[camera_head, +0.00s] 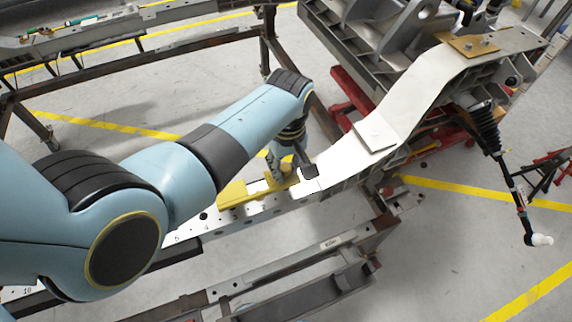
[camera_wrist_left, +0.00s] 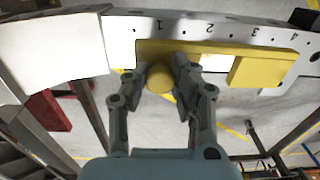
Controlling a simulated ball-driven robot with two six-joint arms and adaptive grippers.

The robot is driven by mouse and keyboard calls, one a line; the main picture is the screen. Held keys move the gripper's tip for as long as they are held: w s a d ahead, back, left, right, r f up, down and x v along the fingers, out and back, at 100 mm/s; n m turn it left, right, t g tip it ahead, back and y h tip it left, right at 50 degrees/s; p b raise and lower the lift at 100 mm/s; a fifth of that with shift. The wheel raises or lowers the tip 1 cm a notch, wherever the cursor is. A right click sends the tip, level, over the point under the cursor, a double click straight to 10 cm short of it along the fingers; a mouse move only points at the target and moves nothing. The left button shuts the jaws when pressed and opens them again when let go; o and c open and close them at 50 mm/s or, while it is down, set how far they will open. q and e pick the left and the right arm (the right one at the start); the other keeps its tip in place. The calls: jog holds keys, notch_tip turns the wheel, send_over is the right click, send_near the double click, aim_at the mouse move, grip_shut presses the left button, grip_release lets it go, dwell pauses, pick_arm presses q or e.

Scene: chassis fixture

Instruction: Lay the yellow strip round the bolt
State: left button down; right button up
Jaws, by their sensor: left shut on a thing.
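The yellow strip (camera_head: 235,194) lies along the numbered white rail (camera_head: 222,222) in the head view. In the left wrist view, the yellow strip (camera_wrist_left: 218,49) runs along the rail's edge, with a raised yellow block at one end and a round yellow knob near the other. My left gripper (camera_head: 292,172) is at the knob end. In the left wrist view, my left gripper (camera_wrist_left: 160,72) has its fingers on either side of the knob, shut on it. I cannot pick out the bolt for certain; the fingers hide part of the strip. My right gripper is not in view.
A broad white curved beam (camera_head: 398,95) rises from the rail towards the back right. A grey chassis fixture (camera_head: 375,35) stands behind it, with red supports (camera_head: 350,97) below. A steel frame (camera_head: 345,260) lies in front. Open floor shows at the right.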

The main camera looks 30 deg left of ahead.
aim_at(286, 177)
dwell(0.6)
pick_arm(q)
jog(key=shift+f, duration=0.25)
jog(key=shift+f+b, duration=1.35)
jog(key=shift+f, duration=0.6)
jog(key=c, duration=1)
grip_release()
notch_tip(286, 177, up, 9)
jog(key=p, duration=0.9)
jog(key=shift+r+p, duration=0.15)
jog(key=shift+p, duration=0.15)
